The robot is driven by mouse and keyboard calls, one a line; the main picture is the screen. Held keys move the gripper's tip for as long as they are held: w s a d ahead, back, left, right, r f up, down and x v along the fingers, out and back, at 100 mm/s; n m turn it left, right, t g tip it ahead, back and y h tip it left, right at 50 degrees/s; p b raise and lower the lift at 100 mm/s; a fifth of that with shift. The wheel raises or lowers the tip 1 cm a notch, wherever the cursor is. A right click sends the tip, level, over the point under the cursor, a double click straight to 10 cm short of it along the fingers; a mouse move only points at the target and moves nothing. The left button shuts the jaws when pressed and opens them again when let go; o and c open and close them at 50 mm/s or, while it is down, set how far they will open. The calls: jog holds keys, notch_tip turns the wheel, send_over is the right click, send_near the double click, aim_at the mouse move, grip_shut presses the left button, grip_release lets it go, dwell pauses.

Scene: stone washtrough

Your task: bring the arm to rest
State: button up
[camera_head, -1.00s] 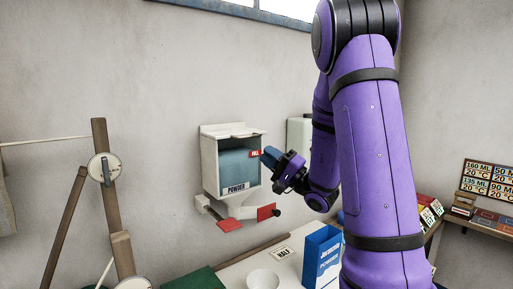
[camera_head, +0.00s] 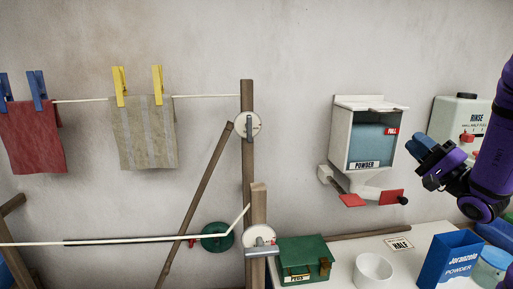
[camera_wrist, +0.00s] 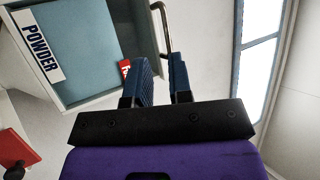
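My gripper (camera_head: 428,150) is at the right of the head view, just right of the white powder dispenser (camera_head: 341,122) on the wall. In the wrist view its two blue fingers (camera_wrist: 160,72) stand apart with a gap between them, and nothing is held. The dispenser's blue powder window (camera_wrist: 90,45) and red label lie just left of the fingers in that view. I cannot tell whether the fingers touch the dispenser. My purple arm comes in from the right edge of the head view; most of it is out of frame.
A white rinse container (camera_head: 448,118) stands behind my gripper. Below are a blue powder box (camera_head: 450,262), a white bowl (camera_head: 373,271) and a green box (camera_head: 305,257). Wooden posts (camera_head: 247,150) and lines with pegged cloths (camera_head: 145,135) fill the left.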

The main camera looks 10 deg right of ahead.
jog(key=s+a+r+n+g+y, duration=0.1)
jog(key=s+a+n+g+y, duration=0.15)
jog(key=s+a+g, duration=0.45)
jog(key=s+a+r+n+g+y, duration=0.1)
jog(key=s+a+n+g+y, duration=0.2)
jog(key=a+g, duration=0.8)
jog(key=s+a+f+n+g+h, duration=0.1)
jog(key=s+f+n+h, duration=0.1)
jog(key=s+h, duration=0.35)
jog(key=s+a+f+n+h, duration=0.2)
jog(key=s+h, duration=0.3)
jog(key=h, duration=0.1)
jog(key=d+t+h, duration=0.1)
jog(key=s+d+r+t+h, duration=0.1)
jog(key=h, duration=0.1)
jog(key=d+r+t+h, duration=0.1)
jog(key=d+h, duration=0.1)
jog(key=shift+s+r, duration=0.15)
